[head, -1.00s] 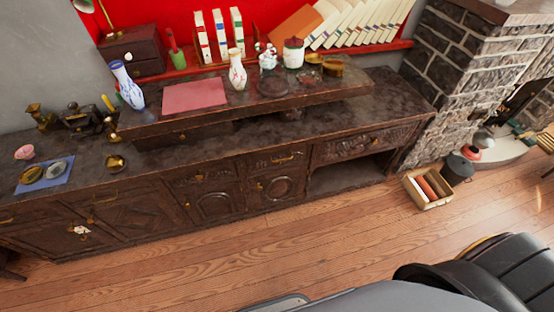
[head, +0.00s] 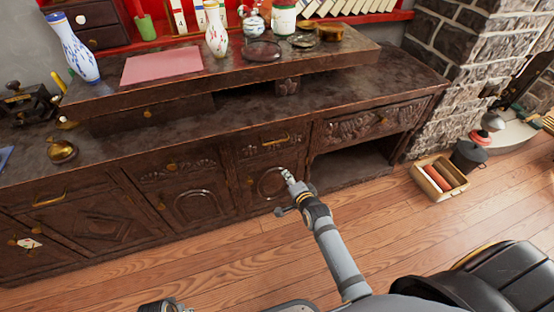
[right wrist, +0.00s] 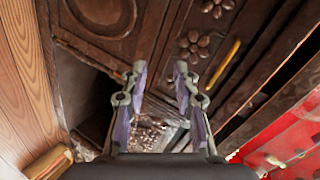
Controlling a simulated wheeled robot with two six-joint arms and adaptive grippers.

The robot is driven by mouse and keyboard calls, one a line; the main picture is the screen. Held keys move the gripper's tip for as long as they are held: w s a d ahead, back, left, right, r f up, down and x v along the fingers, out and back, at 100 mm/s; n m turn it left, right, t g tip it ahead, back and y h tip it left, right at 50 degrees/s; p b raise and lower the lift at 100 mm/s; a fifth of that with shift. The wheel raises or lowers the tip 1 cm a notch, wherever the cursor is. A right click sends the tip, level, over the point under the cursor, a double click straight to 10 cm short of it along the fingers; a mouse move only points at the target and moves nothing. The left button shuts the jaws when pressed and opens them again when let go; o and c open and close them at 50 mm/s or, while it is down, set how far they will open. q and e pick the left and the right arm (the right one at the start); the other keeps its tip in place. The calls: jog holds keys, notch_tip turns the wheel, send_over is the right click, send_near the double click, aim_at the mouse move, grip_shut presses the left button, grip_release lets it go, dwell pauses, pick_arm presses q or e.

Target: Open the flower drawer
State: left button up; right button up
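The flower drawer (head: 262,149) is dark carved wood and looks shut, in the middle of the sideboard's front. A brass bar handle (head: 275,141) is on it. In the right wrist view a carved flower (right wrist: 193,43) and the brass handle (right wrist: 225,65) show to the right, just beyond the fingers. My right gripper (head: 288,174) is in front of the sideboard, below the handle, before the round-carved door. In the right wrist view it (right wrist: 160,72) is open and empty, apart from the handle. Part of what seems my left gripper (head: 163,306) shows at the bottom edge, its fingers not clear.
The long sideboard (head: 215,135) has a raised shelf with vases, jars and a pink mat (head: 162,65). To the right are an open niche (head: 350,168), a wooden box (head: 438,178) on the floor and a brick fireplace (head: 465,70).

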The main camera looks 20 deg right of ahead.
jog(key=w+r+m+t+b, duration=0.3)
jog(key=r, duration=0.5)
jog(key=shift+w+a+f+b, duration=0.1)
jog(key=shift+w+f+b, duration=0.3)
jog(key=shift+w, duration=1.35)
jog(key=shift+w+f+b, duration=0.25)
jog(key=shift+w+b, duration=0.2)
jog(key=shift+w, duration=1.35)
jog(key=shift+w+a+f+b, duration=0.1)
jog(key=shift+w+f+b, duration=0.3)
jog(key=shift+w, duration=1.35)
pick_arm(q)
notch_tip(320, 180, up, 6)
jog(key=w+d, duration=0.1)
jog(key=d, duration=0.2)
jog(key=shift+w+t+h, duration=0.35)
jog(key=shift+t+h, duration=0.05)
pick_arm(e)
jog(key=shift+r, duration=0.1)
grip_shut()
